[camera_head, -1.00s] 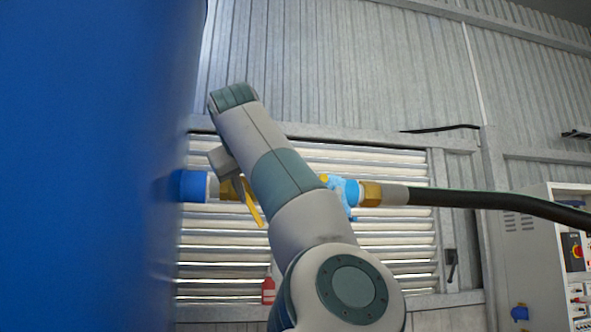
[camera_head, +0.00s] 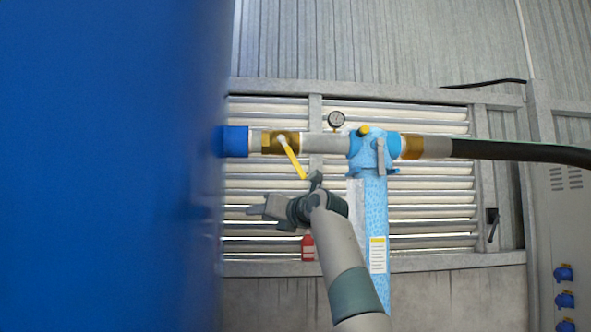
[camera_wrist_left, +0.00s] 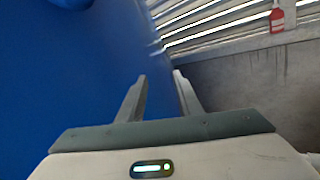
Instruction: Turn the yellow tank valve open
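The yellow valve lever (camera_head: 292,160) sits on a brass valve body (camera_head: 285,143) in the pipe and slants down to the right. The pipe joins the large blue tank (camera_head: 110,170) at a blue fitting (camera_head: 234,141). An arm, by its entry side my right, comes up from the bottom right of centre. Its gripper (camera_head: 258,210) is below the lever and seems apart from it. The finger gap there is not clear. My left gripper (camera_wrist_left: 160,80) shows only in the left wrist view, open and empty, with the tank (camera_wrist_left: 60,80) beyond its left finger.
A light-blue filter housing (camera_head: 374,220) hangs from the pipe right of the arm, with a gauge (camera_head: 336,119) above the pipe. A black hose (camera_head: 520,152) runs right. Slatted shutters (camera_head: 430,210) and a red bottle (camera_head: 308,247) are behind. The tank fills the left side.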

